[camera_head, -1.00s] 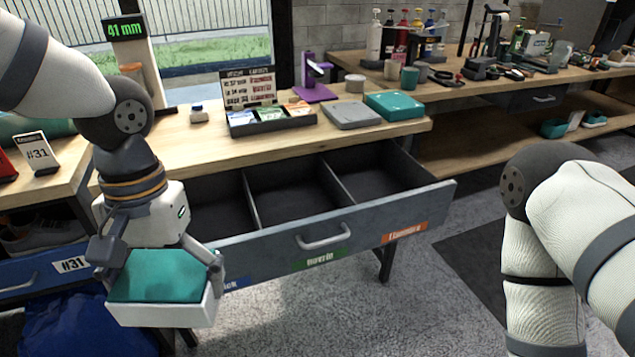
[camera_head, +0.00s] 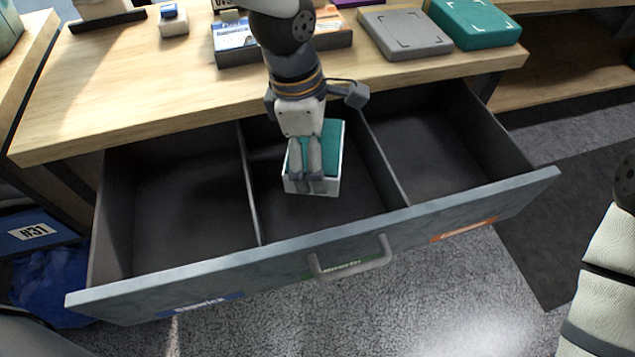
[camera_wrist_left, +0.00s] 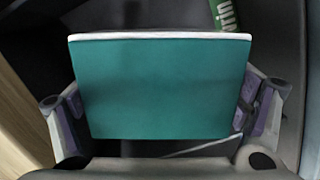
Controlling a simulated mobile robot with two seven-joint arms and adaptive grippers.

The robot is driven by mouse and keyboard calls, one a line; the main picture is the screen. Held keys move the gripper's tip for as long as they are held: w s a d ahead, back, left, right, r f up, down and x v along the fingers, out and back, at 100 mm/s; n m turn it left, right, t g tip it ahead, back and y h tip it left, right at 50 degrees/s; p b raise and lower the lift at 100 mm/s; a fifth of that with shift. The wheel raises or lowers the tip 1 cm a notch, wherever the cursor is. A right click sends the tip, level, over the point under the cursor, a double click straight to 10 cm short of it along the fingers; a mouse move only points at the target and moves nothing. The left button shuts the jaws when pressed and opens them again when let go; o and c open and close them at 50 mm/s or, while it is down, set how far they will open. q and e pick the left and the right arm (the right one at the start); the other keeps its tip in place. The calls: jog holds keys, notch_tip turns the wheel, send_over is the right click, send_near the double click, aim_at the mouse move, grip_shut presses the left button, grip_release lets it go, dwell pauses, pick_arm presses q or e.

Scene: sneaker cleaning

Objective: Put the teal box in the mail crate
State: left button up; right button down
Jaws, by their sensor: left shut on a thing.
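The teal box (camera_head: 333,136), teal on top with white sides, is in my left gripper (camera_head: 317,183) at the middle compartment of the open drawer (camera_head: 200,265). Whether it touches the compartment floor, I cannot tell. In the left wrist view the box (camera_wrist_left: 160,85) fills the middle, with one finger of my left gripper (camera_wrist_left: 162,112) at each side. A second, flat teal case (camera_head: 472,22) lies on the bench. I see no mail crate in these views. My right gripper is out of view.
Dividers separate the drawer's left compartment (camera_head: 190,200) and right compartment (camera_head: 425,150), both empty. The drawer handle (camera_head: 350,262) is at the front. The wooden bench (camera_head: 130,110) is behind, with a grey case (camera_head: 404,33). A blue bag (camera_head: 50,285) lies on the floor at left.

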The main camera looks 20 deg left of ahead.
aim_at(306, 142)
pick_arm(q)
notch_tip(306, 142, down, 8)
jog(key=shift+r+b, duration=0.15)
jog(key=shift+b, duration=0.4)
jog(key=shift+w, duration=0.1)
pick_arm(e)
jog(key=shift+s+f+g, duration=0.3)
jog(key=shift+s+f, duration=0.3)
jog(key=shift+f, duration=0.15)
pick_arm(q)
jog(key=o, duration=1.2)
jog(key=r, duration=0.4)
jog(key=a+r+p, duration=0.1)
jog(key=r, duration=0.3)
jog(key=r+p, duration=0.1)
jog(key=r, duration=0.3)
jog(key=shift+s+a, duration=0.2)
jog(key=shift+a, duration=0.2)
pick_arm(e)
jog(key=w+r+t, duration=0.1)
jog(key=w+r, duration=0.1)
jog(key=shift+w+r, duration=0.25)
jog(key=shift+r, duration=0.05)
